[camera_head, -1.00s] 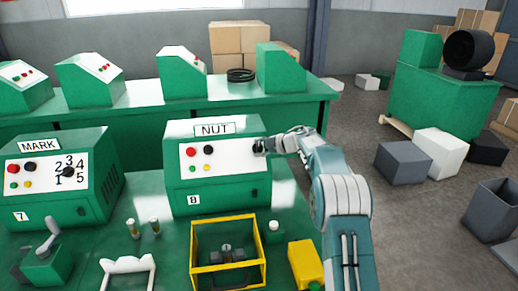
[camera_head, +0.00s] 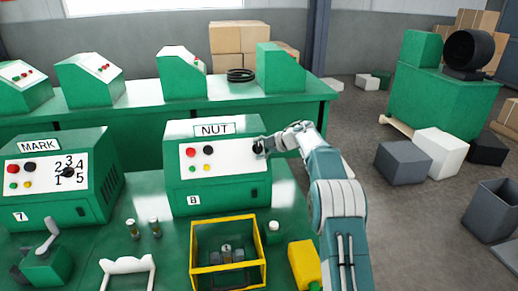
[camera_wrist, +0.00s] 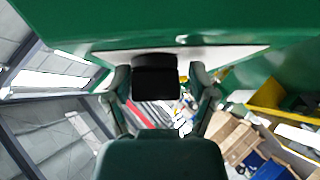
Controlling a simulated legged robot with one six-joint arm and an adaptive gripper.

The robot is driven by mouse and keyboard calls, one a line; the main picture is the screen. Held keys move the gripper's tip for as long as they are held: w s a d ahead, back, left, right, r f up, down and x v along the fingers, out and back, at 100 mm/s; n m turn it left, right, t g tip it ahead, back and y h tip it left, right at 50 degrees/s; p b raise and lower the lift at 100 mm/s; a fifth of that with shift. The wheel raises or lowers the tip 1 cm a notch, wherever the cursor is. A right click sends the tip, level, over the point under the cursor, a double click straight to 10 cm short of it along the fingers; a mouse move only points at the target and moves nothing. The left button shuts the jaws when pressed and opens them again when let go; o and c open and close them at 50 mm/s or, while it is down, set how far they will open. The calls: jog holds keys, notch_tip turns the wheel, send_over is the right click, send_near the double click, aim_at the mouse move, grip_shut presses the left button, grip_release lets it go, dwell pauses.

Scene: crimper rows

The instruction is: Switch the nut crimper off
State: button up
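The nut crimper (camera_head: 228,180) is a green box with a white panel, a NUT label and the number 8. It stands on the green bench in the head view. Its panel has red, black, green and yellow buttons on the left and a black knob (camera_head: 258,147) at the right. My gripper (camera_head: 264,146) is at this knob, coming from the right, and partly hides it. In the wrist view the dark knob (camera_wrist: 155,77) sits between my two fingers (camera_wrist: 160,88). The fingers look apart, with a gap at the right finger; contact on the left is unclear.
The MARK crimper (camera_head: 62,180), number 7, stands to the left. A yellow frame (camera_head: 228,268), a yellow container (camera_head: 304,265) and small bottles stand on the bench in front. More green boxes line a rear bench. The floor at right holds grey and white boxes.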

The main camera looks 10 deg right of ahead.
jog(key=shift+r, duration=0.2)
jog(key=shift+s+d+r, duration=0.15)
jog(key=shift+d+r, duration=0.1)
jog(key=shift+d, duration=0.05)
jog(key=v, duration=1.1)
jog(key=shift+f, duration=0.2)
jog(key=shift+s, duration=0.1)
